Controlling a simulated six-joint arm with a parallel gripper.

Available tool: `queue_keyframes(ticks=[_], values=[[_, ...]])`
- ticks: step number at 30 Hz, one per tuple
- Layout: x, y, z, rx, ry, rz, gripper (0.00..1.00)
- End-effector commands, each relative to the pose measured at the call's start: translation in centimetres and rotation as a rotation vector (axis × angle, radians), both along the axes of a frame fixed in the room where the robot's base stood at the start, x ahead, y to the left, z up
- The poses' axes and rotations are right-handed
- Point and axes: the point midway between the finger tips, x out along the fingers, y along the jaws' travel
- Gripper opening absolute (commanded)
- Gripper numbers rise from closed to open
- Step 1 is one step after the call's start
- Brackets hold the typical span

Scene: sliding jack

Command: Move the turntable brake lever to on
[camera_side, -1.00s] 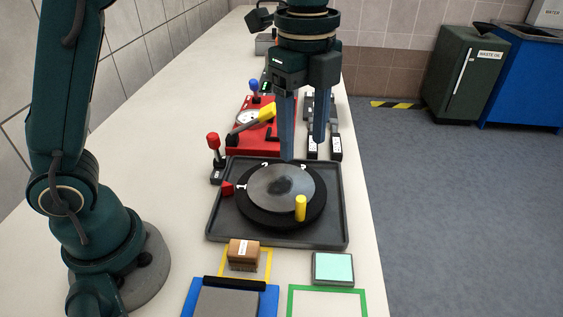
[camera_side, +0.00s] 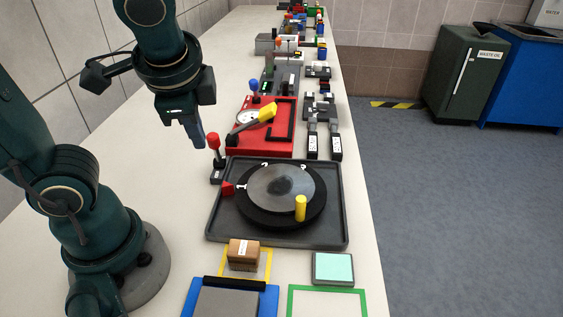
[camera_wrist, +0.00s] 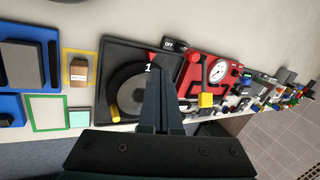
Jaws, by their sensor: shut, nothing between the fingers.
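The turntable brake lever (camera_side: 213,142) is a red-knobbed stick standing roughly upright on a small dark base at the back left corner of the turntable tray (camera_side: 212,222). In the wrist view its base (camera_wrist: 174,44) carries a label reading OFF. The round turntable (camera_side: 282,186) has a grey top, a yellow peg and numbers on its rim; a red pointer (camera_side: 227,188) is at the 1. My gripper (camera_side: 200,146) is shut and empty, up and just left of the red knob in the side view, with no contact visible. Its fingers also show in the wrist view (camera_wrist: 158,76).
A red panel (camera_side: 284,142) with a dial and yellow-handled lever stands right behind the brake lever. A blue-knobbed lever (camera_side: 254,87) stands farther back. A brown box (camera_side: 243,254) lies in front of the tray. The white bench left of the brake lever is clear.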

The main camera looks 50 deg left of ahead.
Motion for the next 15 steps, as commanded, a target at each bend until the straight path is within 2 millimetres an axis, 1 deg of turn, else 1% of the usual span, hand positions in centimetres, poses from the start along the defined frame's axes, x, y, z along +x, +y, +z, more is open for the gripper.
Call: queue_keyframes(ticks=[3, 7, 11, 15], values=[[-0.6, 0.2, 0.3, -0.001, -0.028, -0.006, 0.0], [-0.4, 0.3, 0.2, -0.005, -0.04, -0.007, 0.0], [-0.1, 0.8, -1.0, -0.004, -0.036, -0.005, 0.0], [0.4, 1.6, -3.0, -0.004, -0.032, -0.004, 0.0]])
